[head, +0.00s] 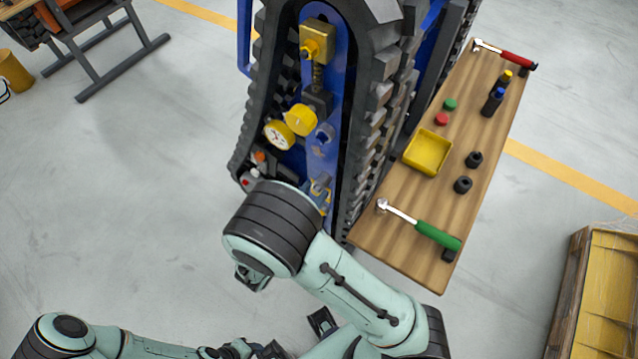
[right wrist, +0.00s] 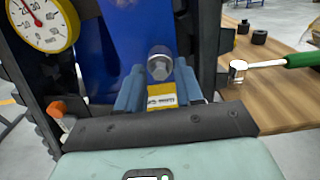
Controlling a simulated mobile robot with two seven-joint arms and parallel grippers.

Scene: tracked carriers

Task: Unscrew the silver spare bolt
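The silver bolt (right wrist: 160,66) sits on the blue panel of the tracked carrier, its hex end facing me in the right wrist view. My right gripper (head: 320,187) has blue fingers, which flank the bolt in the right wrist view (right wrist: 159,85).
A dial gauge (head: 279,135) and yellow knob (head: 300,120) stick out left of the bolt. Dark track links enclose the panel. A wooden bench (head: 392,248) at right holds a yellow tray (head: 428,152), a green-handled ratchet (head: 437,235), black sockets (head: 463,185) and a red-handled tool (head: 518,60).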

